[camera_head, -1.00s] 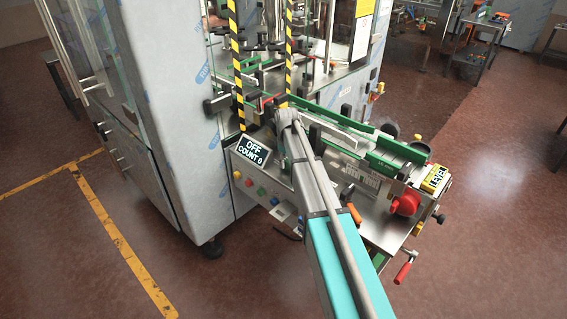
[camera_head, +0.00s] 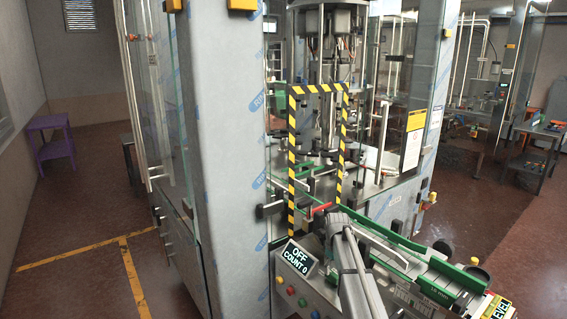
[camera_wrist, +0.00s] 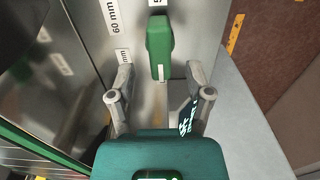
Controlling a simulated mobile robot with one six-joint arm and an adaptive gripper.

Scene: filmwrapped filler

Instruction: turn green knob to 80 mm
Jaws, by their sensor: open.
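The green knob (camera_wrist: 159,46) shows in the wrist view as an upright, elongated green block against a grey metal panel. A label reading 60 mm (camera_wrist: 114,16) is up and left of it, and a second, partly hidden mm label (camera_wrist: 122,56) sits lower. Part of a third label shows at the top edge above the knob. My gripper (camera_wrist: 160,88) is open, its two fingers apart and nothing between them, with the knob beyond the fingertips. In the head view, my arm reaches to the machine's front, and I cannot make out the knob there.
A display (camera_head: 297,257) reads OFF, COUNT 0. A black-and-yellow striped frame (camera_head: 318,89) stands behind my arm. A conveyor with green rails (camera_head: 425,256) runs to the right. A LEVEL sign (camera_head: 496,307) is at the lower right edge. Open floor lies left of the machine.

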